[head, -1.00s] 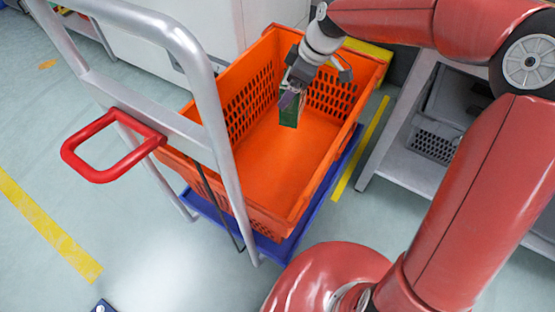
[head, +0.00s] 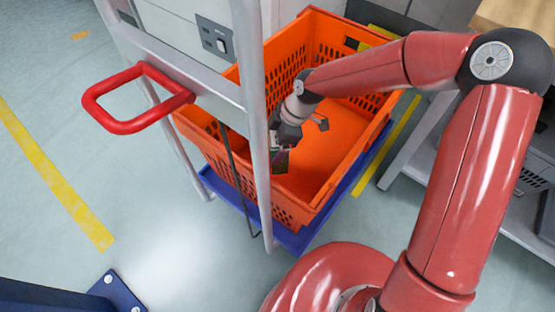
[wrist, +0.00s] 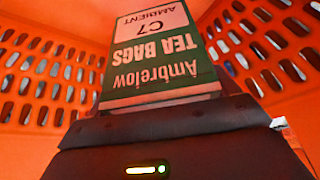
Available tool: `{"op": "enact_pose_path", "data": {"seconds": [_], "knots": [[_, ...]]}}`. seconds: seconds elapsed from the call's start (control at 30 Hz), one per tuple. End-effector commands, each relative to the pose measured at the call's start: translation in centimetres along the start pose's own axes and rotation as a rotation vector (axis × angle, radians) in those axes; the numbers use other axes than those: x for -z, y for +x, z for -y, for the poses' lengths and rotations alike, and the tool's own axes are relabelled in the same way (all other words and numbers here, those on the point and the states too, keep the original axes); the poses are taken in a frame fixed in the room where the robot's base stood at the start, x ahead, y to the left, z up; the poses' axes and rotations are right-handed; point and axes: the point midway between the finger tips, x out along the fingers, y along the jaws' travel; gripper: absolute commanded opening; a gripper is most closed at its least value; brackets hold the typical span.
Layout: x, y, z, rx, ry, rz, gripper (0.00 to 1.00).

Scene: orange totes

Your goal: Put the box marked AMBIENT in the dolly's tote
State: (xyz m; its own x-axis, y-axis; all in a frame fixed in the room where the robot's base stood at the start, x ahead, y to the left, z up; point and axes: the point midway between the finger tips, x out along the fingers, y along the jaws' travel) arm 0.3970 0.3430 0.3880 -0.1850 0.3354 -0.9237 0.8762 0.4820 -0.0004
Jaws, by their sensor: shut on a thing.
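The box marked AMBIENT (wrist: 160,50) is green with a pale label. Its print reads "Ambrelow TEA BAGS" and "C7 AMBIENT", upside down in the wrist view. My gripper (wrist: 160,112) is shut on it. In the head view, my gripper (head: 285,145) reaches down inside the orange tote (head: 335,185) on the dolly, and a small part of the box (head: 281,163) shows below it. The tote's perforated walls surround the box in the wrist view. I cannot tell whether the box touches the tote floor. The tote looks otherwise empty where its floor shows.
The dolly has a blue base (head: 297,240), and its silver upright frame (head: 252,110) with a red handle (head: 135,97) stands close to my gripper on the left. A grey shelf unit (head: 425,150) stands at right. Open floor lies at left.

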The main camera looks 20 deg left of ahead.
Motion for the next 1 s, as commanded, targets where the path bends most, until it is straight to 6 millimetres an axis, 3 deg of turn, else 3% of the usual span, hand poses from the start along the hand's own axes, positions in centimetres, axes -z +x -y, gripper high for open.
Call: {"op": "enact_pose_path", "data": {"seconds": [0.03, 0.13, 0.43, 0.63, 1.0], "knots": [[-0.5, 1.5, 0.1, 0.004, 0.000, -0.001, 0.55], [-1.3, 3.2, 0.1, 0.002, 0.000, 0.000, 0.55], [-2.3, 5.5, 0.0, 0.001, 0.001, 0.000, 0.55], [-3.4, 8.3, 0.0, 0.002, 0.001, -0.001, 0.55], [-3.7, 8.8, 0.0, -0.001, 0.001, 0.000, 0.55]]}}
